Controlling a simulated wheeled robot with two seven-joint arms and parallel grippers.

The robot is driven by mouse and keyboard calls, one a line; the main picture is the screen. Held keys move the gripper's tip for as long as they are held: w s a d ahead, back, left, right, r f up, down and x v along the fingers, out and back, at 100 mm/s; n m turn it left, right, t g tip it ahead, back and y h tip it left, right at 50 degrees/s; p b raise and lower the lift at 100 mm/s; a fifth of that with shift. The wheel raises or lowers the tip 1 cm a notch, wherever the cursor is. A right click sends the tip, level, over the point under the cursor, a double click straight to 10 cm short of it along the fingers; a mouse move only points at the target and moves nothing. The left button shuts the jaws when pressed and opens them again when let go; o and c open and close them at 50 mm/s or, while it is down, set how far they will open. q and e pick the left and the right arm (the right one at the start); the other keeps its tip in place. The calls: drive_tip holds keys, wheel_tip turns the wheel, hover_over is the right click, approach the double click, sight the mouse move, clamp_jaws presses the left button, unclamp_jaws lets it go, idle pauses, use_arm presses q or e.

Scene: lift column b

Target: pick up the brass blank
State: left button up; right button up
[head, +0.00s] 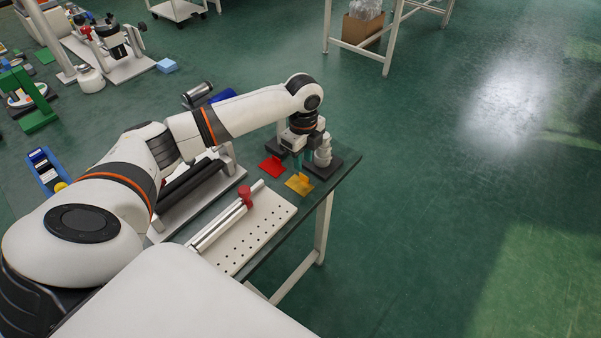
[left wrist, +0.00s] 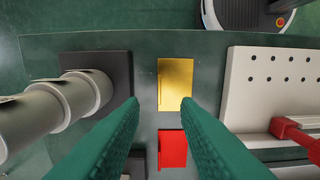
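The brass blank (head: 299,184) is a small yellow-gold piece on the dark bench top near its right corner. In the left wrist view the brass blank (left wrist: 175,80) shows as a flat gold rectangle with a thin raised line along its near left part. My left gripper (head: 302,163) points down over the bench just behind the blank. My right gripper is in neither view.
A red piece (head: 271,167) lies beside the blank, also between the fingers in the left wrist view (left wrist: 172,148). A pale stepped cylinder (head: 322,152) on a dark base stands close by. A perforated plate (head: 262,228) with a red clamp (head: 245,194) lies nearer.

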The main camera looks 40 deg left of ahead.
sight(299, 183)
use_arm(q)
drive_tip(key=shift+f, duration=0.3)
drive_tip(key=f, duration=0.4)
drive_tip(key=shift+d+f, duration=0.15)
drive_tip(key=shift+d, duration=0.1)
drive_tip(key=shift+f, duration=0.3)
drive_tip(key=c, duration=0.4)
clamp_jaws()
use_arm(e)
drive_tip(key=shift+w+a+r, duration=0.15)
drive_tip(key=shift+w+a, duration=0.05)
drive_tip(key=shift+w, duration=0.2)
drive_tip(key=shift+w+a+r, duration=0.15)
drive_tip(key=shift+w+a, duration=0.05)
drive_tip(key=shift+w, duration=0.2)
